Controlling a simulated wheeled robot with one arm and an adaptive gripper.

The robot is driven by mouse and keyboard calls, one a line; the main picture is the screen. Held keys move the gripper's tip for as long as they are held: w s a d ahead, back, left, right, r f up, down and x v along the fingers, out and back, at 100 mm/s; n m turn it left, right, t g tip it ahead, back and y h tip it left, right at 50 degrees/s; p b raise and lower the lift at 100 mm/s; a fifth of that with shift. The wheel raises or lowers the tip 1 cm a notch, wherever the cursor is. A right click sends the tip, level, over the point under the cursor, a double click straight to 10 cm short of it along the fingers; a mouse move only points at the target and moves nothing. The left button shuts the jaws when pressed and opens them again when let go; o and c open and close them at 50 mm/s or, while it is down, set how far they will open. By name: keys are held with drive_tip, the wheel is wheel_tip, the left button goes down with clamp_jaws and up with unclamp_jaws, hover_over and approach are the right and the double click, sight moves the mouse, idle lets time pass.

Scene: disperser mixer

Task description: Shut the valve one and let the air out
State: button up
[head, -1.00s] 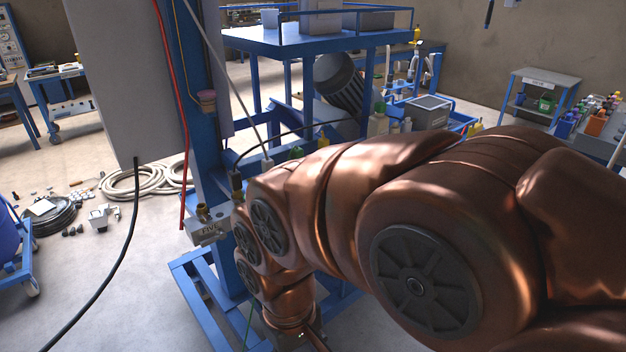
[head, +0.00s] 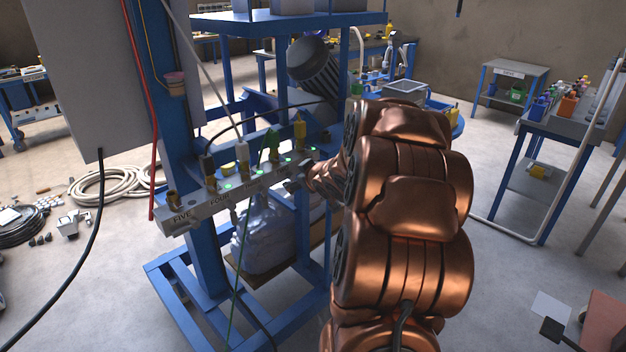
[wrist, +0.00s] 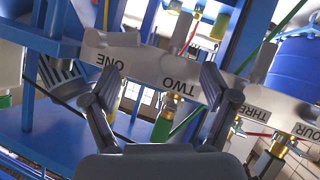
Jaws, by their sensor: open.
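The pale grey valve manifold (head: 200,211) runs along the blue frame, with FIVE and FOUR readable in the head view. Its far end is partly behind my arm. In the wrist view the manifold (wrist: 146,64) appears upside down, labelled ONE, TWO, THREE and FOUR. The ONE end (wrist: 108,72) is at left, with a pale part on it that I cannot clearly identify as the valve handle. My gripper (wrist: 165,98) is open and empty, its fingers spread below ONE and TWO. In the head view my gripper (head: 297,180) is near the manifold's far end; contact cannot be told.
A yellow fitting (head: 299,130) and a green one (head: 270,148) stand up from the manifold. A black hose and thin lines run around it. A clear-wrapped load (head: 265,238) sits below. A blue-framed bench (head: 555,125) is at right, with open floor between.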

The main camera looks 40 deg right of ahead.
drive_tip(key=s+d+f+n+t+y+b, duration=0.2)
drive_tip(key=s+d+f+t+y+b, duration=0.1)
drive_tip(key=s+d+t, duration=0.3)
drive_tip(key=w+d+p, duration=0.1)
drive_tip(key=w, duration=0.7)
drive_tip(key=shift+w+d+f+y+p, duration=0.2)
drive_tip(key=shift+y+p, duration=0.1)
drive_tip(key=shift+p, duration=0.1)
